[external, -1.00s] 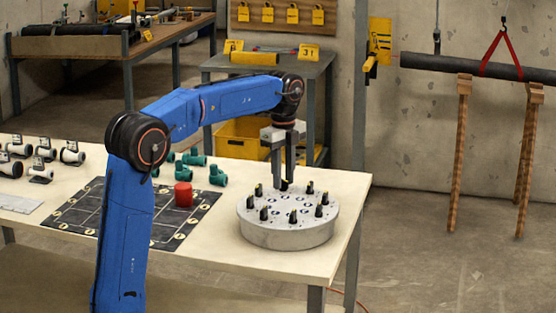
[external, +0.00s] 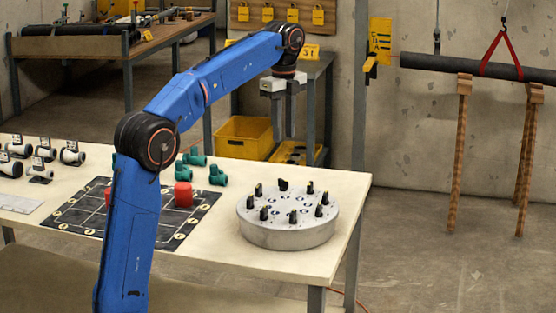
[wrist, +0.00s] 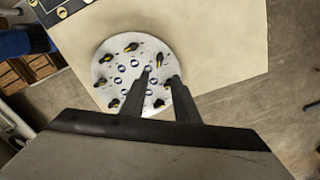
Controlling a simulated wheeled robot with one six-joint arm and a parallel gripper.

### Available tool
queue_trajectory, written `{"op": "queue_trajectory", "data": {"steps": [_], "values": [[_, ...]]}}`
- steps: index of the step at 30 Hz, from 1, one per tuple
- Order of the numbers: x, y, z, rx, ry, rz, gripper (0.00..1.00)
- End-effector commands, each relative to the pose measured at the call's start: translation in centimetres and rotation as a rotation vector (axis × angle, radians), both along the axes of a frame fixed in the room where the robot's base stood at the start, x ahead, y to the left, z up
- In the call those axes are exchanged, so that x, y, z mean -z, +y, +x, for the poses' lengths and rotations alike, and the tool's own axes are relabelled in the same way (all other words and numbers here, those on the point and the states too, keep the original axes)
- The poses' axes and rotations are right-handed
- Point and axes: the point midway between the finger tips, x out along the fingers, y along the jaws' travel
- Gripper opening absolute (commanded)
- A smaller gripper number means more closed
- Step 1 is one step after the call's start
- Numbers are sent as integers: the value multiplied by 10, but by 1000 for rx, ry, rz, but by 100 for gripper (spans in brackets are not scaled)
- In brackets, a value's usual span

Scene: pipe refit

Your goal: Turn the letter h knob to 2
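The round grey dial plate (external: 290,232) stands on the table near its right end. Several black knobs with yellow marks ring its top, among them a back knob (external: 283,185) and a front knob (external: 293,217). The plate (wrist: 137,64) also shows in the wrist view, with blue-ringed marks inside the ring of knobs. The letters are too small to read, so I cannot tell which knob is h or where it points. My gripper (external: 283,138) is open and empty above the back of the plate, clear of the knobs. Its fingers partly cover the plate in the wrist view.
A dark gridded mat (external: 80,209) with red cylinders (external: 183,194) lies left of the plate. Green pipe fittings (external: 217,175) and white fittings (external: 72,153) stand farther back and left. The cream tabletop around the plate is clear.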

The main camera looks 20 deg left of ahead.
Motion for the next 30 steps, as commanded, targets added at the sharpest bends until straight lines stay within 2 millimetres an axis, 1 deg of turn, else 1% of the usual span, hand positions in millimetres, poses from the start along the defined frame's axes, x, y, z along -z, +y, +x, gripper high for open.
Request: {"op": "queue_trajectory", "data": {"steps": [1, 3, 9, 14, 27, 30], "values": [[-9, 0, 1, 0, -3, -2, 28], [-17, 0, 1, 0, -3, -2, 28], [-32, 0, 0, 0, -1, -1, 28], [-35, 0, 0, 0, 0, 0, 28], [-35, 0, 0, 0, -1, -1, 28], [-35, 3, -2, -10, -2, -3, 28]]}}
